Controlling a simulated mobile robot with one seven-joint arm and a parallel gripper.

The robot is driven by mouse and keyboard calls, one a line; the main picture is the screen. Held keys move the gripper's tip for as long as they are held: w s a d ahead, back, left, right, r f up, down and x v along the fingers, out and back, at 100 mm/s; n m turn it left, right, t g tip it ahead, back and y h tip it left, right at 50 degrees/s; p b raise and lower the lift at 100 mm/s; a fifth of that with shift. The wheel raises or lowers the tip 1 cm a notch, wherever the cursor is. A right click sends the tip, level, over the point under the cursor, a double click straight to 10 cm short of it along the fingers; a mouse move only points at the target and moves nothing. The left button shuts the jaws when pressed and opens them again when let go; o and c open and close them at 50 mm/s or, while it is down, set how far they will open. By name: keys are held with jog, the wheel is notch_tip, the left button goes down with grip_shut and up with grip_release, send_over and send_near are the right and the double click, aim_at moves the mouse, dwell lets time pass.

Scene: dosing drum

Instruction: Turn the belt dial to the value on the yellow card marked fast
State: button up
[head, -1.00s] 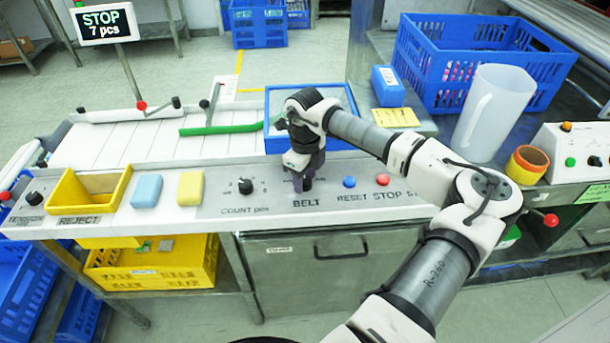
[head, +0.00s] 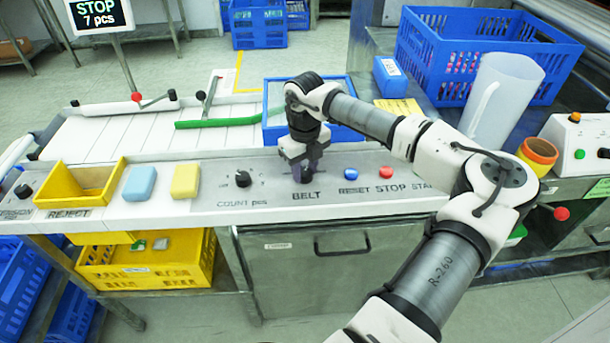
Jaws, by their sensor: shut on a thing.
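My gripper (head: 303,174) points straight down at the control panel, just above the BELT label (head: 309,196). It is shut on the belt dial, which is mostly hidden by the fingers, so its pointer and scale cannot be read. A yellow card (head: 398,107) lies on the steel surface at the back right, beside a small blue box. Its writing is too small to read. A display (head: 100,14) at the top left reads STOP, 7 pcs.
The count dial (head: 243,178) is left of my gripper; the blue RESET (head: 351,174) and red STOP (head: 386,172) buttons are close on its right. A blue sponge (head: 139,184), a yellow sponge (head: 185,181) and a yellow reject bin (head: 78,193) stand further left. A blue tray is behind.

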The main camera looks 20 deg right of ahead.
aim_at(304, 172)
jog(key=m+b, duration=0.4)
jog(key=shift+f+m, duration=0.2)
jog(key=shift+m, duration=0.1)
jog(key=shift+r+m+b, duration=0.2)
jog(key=shift+m+b, duration=1.1)
jog(key=shift+m, duration=0.3)
jog(key=o, duration=1)
jog(key=shift+c, duration=0.2)
jog(key=shift+r, duration=0.1)
notch_tip(304, 172, up, 14)
jog(key=b, duration=0.1)
jog(key=shift+a+f, duration=0.1)
jog(key=shift+f, duration=0.1)
